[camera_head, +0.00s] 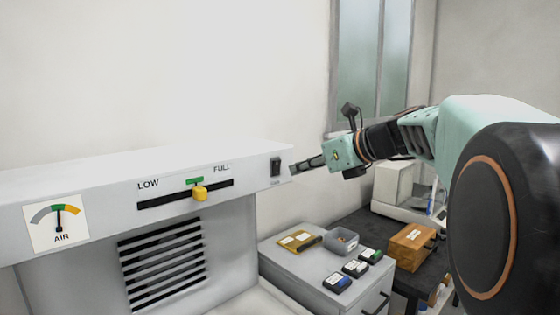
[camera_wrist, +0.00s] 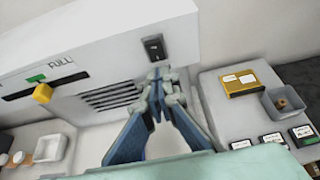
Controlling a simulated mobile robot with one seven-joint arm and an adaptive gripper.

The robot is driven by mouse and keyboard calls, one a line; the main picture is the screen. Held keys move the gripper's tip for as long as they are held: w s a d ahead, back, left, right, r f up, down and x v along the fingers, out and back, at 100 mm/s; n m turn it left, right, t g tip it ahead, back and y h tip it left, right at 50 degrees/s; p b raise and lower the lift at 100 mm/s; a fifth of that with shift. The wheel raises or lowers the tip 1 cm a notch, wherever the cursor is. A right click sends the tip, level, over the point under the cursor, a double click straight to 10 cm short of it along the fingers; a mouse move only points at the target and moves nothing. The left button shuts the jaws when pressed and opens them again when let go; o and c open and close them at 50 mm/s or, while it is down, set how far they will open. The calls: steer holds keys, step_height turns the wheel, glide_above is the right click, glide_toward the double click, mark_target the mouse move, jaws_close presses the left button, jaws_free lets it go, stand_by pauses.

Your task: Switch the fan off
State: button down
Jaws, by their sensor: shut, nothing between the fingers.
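The fan switch is a small black rocker (camera_head: 275,167) at the right end of the grey hood's front panel (camera_head: 110,203). A label under it is too small to read. In the wrist view the rocker (camera_wrist: 153,46) sits just beyond my fingertips. My gripper (camera_head: 297,170) is shut and empty, to the right of the switch in the head view, pointing left at it. In the wrist view my gripper (camera_wrist: 158,74) shows its fingertips together just below the switch. I cannot tell whether they touch the panel.
A yellow slider knob (camera_head: 199,193) sits right of middle on the LOW–FULL slot. An AIR dial (camera_head: 57,222) is at the left. A grey cabinet (camera_head: 300,270) below right bears a yellow packet (camera_head: 298,241), a grey bin (camera_head: 341,241) and small dark boxes. A wooden box (camera_head: 410,247) stands further right.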

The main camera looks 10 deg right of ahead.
mark_target(278, 162)
steer(key=shift+w+a+r+p, duration=0.15)
steer(key=shift+w+a, duration=0.25)
steer(key=shift+w, duration=0.2)
steer(key=shift+w+a+p, duration=0.15)
steer(key=shift+w+a, duration=0.2)
steer(key=shift+w, duration=0.25)
steer(key=shift+w+a+r+p, duration=0.15)
steer(key=shift+w+a, duration=0.25)
steer(key=shift+w, duration=0.2)
steer(key=shift+w+a+r+p, duration=0.25)
steer(key=shift+w+r+p, duration=0.1)
steer(key=shift+p, duration=0.7)
steer(key=shift+f+b, duration=0.3)
steer(key=shift+b, duration=0.05)
steer(key=shift+r, duration=0.15)
steer(key=shift+r+p, duration=0.7)
steer(key=shift+p, duration=0.25)
steer(key=shift+s+d, duration=0.1)
steer(key=shift+s, duration=0.05)
